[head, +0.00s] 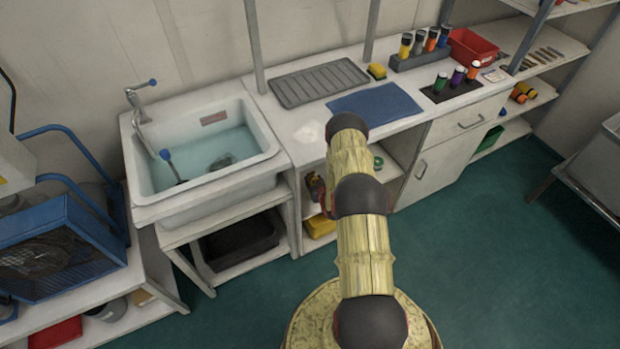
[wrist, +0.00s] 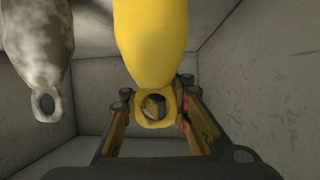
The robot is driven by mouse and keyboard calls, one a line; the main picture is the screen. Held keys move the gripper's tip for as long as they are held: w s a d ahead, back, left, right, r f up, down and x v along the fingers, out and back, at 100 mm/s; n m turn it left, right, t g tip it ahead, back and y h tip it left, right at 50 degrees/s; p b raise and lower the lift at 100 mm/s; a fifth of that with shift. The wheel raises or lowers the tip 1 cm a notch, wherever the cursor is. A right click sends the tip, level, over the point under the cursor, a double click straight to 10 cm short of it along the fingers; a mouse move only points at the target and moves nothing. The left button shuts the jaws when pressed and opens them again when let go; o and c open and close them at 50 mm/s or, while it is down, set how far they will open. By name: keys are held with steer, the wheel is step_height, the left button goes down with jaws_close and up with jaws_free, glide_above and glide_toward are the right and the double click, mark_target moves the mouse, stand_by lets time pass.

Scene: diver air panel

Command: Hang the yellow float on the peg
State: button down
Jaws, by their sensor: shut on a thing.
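The yellow float (wrist: 152,40) fills the upper middle of the wrist view, with a ring (wrist: 155,106) at its near end. My gripper (wrist: 156,97) is shut on the yellow float, its fingers on both sides around the ring end. The far end of the float runs out of the top of the picture. I cannot make out the peg in either view. In the head view my arm reaches toward the counter, and my gripper and the float cannot be made out there.
A mottled grey-white float (wrist: 38,50) with its own ring is close on the left. Grey walls (wrist: 265,70) surround the gripper on several sides. In the head view, a water-filled sink (head: 210,150) stands left of the counter (head: 290,120), with open shelves below. Green floor (head: 490,250) is clear at right.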

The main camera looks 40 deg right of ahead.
steer(key=shift+f+b, duration=0.2)
steer(key=shift+b, duration=0.1)
steer(key=c, duration=1.5)
jaws_free()
steer(key=shift+r+p, duration=0.1)
steer(key=shift+p, duration=0.3)
steer(key=p+v, duration=0.1)
steer(key=v, duration=0.6)
steer(key=shift+s+a+p, duration=0.1)
steer(key=shift+s+p, duration=0.1)
steer(key=shift+p, duration=0.2)
steer(key=shift+s, duration=0.15)
